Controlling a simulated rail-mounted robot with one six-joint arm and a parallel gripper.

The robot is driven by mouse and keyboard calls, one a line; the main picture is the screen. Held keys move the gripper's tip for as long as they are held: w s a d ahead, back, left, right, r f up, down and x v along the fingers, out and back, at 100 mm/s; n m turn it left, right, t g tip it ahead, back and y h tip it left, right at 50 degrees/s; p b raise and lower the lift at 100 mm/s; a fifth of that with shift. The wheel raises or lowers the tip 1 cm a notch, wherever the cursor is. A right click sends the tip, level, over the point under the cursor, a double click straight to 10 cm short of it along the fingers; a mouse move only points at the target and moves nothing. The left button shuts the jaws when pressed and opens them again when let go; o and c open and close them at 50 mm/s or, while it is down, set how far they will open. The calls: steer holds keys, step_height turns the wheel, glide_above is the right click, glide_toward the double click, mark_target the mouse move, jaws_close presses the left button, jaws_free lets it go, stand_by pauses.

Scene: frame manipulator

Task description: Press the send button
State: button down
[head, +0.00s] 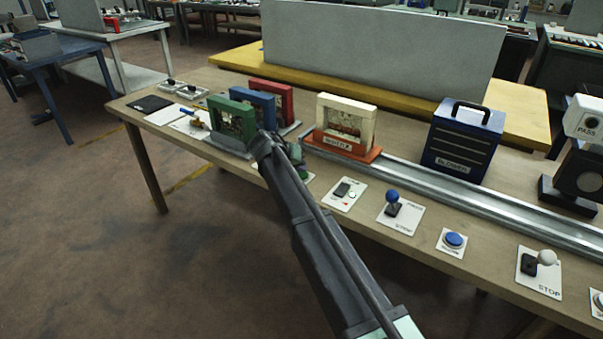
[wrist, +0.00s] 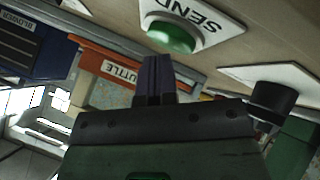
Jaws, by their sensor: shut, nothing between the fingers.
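The send button is a green dome on a white plate lettered SEND. In the wrist view the green button (wrist: 172,38) is at the top middle, with its plate (wrist: 207,12) around it. My gripper (wrist: 158,60) is shut and empty, its dark fingertips close to the button's edge. I cannot tell whether they touch it. In the head view my gripper is mostly hidden behind my arm, and only a bit of green and the plate's corner (head: 310,177) shows beside it.
Green (head: 231,123), blue and red frames stand left of my gripper. A cream frame sits on the orange shuttle (head: 347,148) on a metal rail. The blower (head: 462,140) stands behind.

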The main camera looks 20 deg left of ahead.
steer(key=shift+r, duration=0.5)
step_height(320, 180, up, 5)
steer(key=p, duration=0.5)
steer(key=shift+r+p, duration=0.1)
steer(key=shift+p, duration=0.25)
